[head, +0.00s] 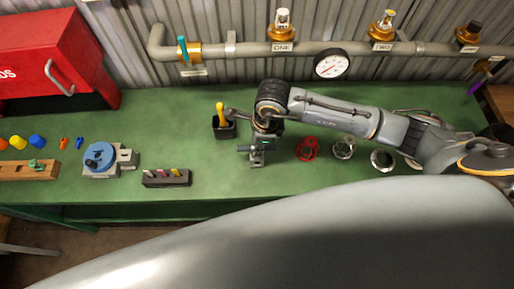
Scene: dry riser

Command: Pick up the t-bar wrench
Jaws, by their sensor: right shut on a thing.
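My right arm reaches in from the right over the green bench, and its wrist hangs above the middle of it. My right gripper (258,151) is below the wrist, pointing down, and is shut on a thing. A short dark bar (243,149) sticks out to the left at the fingers; it looks like the handle of the t-bar wrench. The rest of the wrench is hidden or too small to make out. I cannot tell whether it touches the bench. My left gripper is not in view.
A black pot (222,131) with a yellow-handled tool stands close to the left of my wrist. A red handwheel (307,149) and metal rings lie to the right. A dark rack (166,178) and a blue round fixture (103,158) are on the left. A pipe with valves runs behind.

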